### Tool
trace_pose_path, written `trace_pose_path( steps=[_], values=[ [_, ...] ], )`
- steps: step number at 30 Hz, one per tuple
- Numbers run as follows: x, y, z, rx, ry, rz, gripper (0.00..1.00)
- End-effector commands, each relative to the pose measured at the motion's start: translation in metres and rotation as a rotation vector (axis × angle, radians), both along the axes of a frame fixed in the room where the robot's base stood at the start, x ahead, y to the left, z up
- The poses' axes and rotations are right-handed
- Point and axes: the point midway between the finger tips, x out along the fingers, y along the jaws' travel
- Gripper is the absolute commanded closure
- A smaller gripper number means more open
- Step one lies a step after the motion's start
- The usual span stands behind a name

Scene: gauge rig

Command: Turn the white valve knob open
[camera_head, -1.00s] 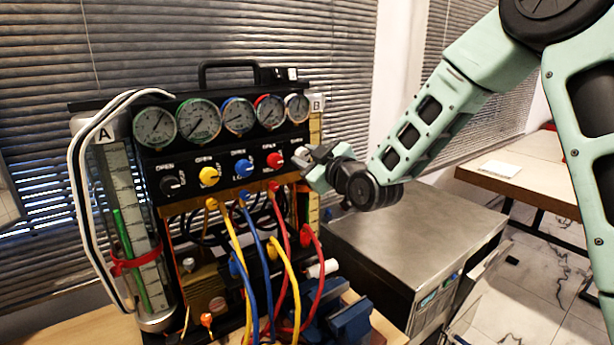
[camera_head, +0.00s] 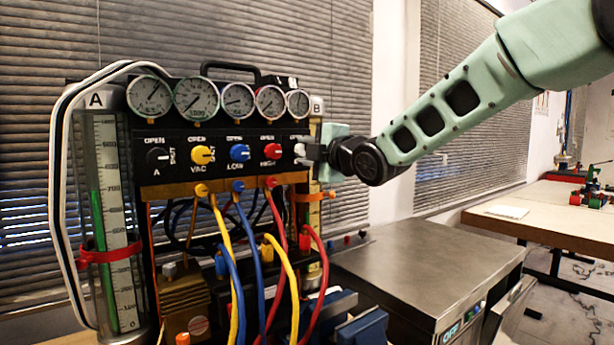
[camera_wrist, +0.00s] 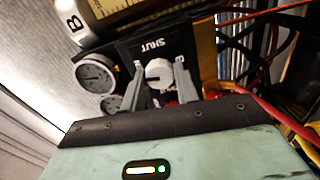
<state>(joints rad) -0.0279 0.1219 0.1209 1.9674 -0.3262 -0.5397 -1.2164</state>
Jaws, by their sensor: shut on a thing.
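In the wrist view the white knob (camera_wrist: 159,73) sits between the two grey fingers, below the word SHUT on the panel. My gripper (camera_head: 309,151) reaches in from the right and is shut on the knob; it also shows in the wrist view (camera_wrist: 162,80). The knob's pointer direction is hard to read.
Red (camera_head: 270,152), blue (camera_head: 240,153), yellow (camera_head: 202,155) and black (camera_head: 158,155) knobs line the panel to the left. Gauges (camera_head: 196,97) sit above. Coloured hoses (camera_head: 283,270) hang below. A steel box (camera_head: 425,265) stands at the lower right.

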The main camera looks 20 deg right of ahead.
Motion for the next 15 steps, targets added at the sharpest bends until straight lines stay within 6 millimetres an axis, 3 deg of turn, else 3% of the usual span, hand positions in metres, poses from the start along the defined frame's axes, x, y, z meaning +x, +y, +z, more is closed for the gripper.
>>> trace_pose_path(
  steps=[1, 15],
  values=[
    [-0.0004, 0.0009, -0.0064, -0.031, -0.014, 0.002, 0.92],
    [-0.0001, 0.0006, -0.0021, -0.23, -0.075, 0.001, 0.92]
  ],
)
